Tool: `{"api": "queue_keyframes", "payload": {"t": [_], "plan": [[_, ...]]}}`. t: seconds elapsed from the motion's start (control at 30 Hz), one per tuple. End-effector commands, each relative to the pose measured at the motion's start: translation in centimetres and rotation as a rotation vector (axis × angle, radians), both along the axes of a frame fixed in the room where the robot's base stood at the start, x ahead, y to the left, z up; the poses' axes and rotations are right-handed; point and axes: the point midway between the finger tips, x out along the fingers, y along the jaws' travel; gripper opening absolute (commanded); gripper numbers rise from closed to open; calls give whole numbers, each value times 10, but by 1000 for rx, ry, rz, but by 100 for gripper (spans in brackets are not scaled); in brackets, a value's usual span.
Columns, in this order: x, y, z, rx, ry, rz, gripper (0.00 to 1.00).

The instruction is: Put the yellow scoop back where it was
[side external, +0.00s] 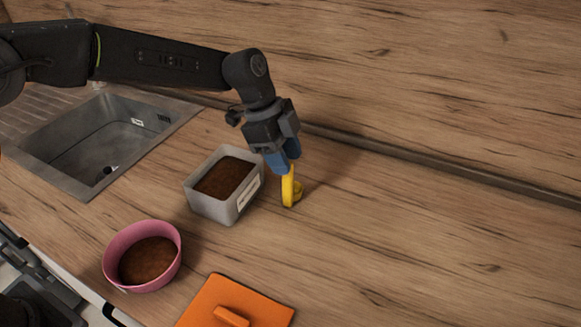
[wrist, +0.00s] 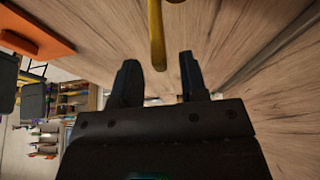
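The yellow scoop (side external: 288,190) stands upright on the wooden counter, just right of the grey box, with its handle up and its bowl low down. My gripper (side external: 284,168) with blue fingers is right above it, pointing down. In the wrist view the two dark fingers of my gripper (wrist: 159,64) are apart. The scoop's handle (wrist: 157,38) reaches in between the fingertips, with a visible gap on each side. Part of the scoop's bowl is cut off at the top edge of the wrist view.
A grey box (side external: 226,208) of brown grounds stands left of the scoop. A pink bowl (side external: 112,247) with brown contents is nearer the front. An orange lid (side external: 255,300) lies at the front edge. A sink (side external: 100,135) is at left. The counter to the right is clear.

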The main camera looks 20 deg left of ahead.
Motion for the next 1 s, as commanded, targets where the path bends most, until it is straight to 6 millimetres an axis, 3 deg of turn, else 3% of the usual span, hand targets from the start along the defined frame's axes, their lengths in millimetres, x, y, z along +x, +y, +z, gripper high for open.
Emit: {"api": "queue_keyframes", "payload": {"t": [0.2,0.4,0.83,1.0], "plan": [[1,19,46,-1,-5,1,40],[1,30,73,-1,-3,1,40],[-2,37,85,3,-1,16,40],[-27,67,110,31,-2,195,40]]}}
